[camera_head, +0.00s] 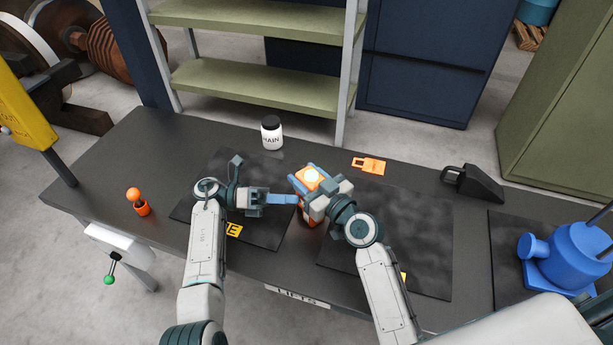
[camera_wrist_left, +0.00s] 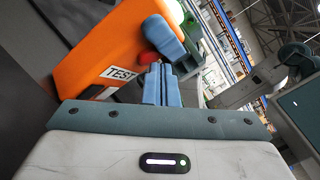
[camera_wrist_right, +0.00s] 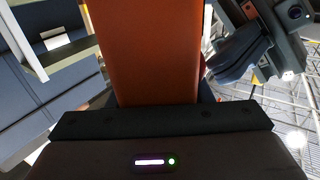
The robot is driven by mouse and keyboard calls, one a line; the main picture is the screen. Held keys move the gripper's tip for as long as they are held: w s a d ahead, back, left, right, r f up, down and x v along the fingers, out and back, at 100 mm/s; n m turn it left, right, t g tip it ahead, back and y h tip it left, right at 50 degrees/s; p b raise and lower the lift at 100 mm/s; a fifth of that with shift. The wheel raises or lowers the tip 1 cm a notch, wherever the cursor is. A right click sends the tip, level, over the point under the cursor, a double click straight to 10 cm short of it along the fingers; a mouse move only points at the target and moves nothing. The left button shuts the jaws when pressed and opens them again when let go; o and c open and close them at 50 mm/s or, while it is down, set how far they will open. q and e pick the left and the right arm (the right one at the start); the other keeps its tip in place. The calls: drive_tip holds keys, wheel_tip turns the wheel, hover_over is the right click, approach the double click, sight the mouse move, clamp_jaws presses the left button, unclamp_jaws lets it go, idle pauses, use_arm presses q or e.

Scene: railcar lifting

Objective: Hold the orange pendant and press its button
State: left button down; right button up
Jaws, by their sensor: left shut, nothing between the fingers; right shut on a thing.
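The orange pendant (camera_head: 310,177) is held above the workbench in the head view, with a glowing light on its top. My right gripper (camera_head: 313,186) is shut on it; the orange body also fills the middle of the right wrist view (camera_wrist_right: 145,50). In the left wrist view the pendant (camera_wrist_left: 105,45) shows a TEST label (camera_wrist_left: 118,73) and a red button (camera_wrist_left: 149,58). My left gripper (camera_head: 296,199) is shut and empty, its fingertips close beside the pendant at the red button. I cannot tell whether they touch it.
Dark mats (camera_head: 430,235) lie on the workbench (camera_head: 120,170). A chain jar (camera_head: 271,133) and an orange tag (camera_head: 370,165) sit behind the grippers. A black wedge (camera_head: 474,184) and a blue machine (camera_head: 578,255) are at right. An orange holder (camera_head: 141,208) is at left.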

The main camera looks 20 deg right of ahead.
drive_tip(key=shift+f, duration=0.1)
idle(0.4)
use_arm(q)
drive_tip(key=shift+s+a, duration=0.1)
drive_tip(key=shift+a, duration=0.2)
drive_tip(key=s+a, duration=0.2)
drive_tip(key=a, duration=0.3)
drive_tip(key=shift+s+a, duration=0.2)
drive_tip(key=shift+a, duration=0.05)
use_arm(e)
drive_tip(key=o, duration=1.3)
drive_tip(key=shift+c, duration=0.2)
drive_tip(key=shift+s, duration=0.1)
drive_tip(key=v, duration=1.1)
drive_tip(key=shift+s+d, duration=0.2)
drive_tip(key=shift+s, duration=0.15)
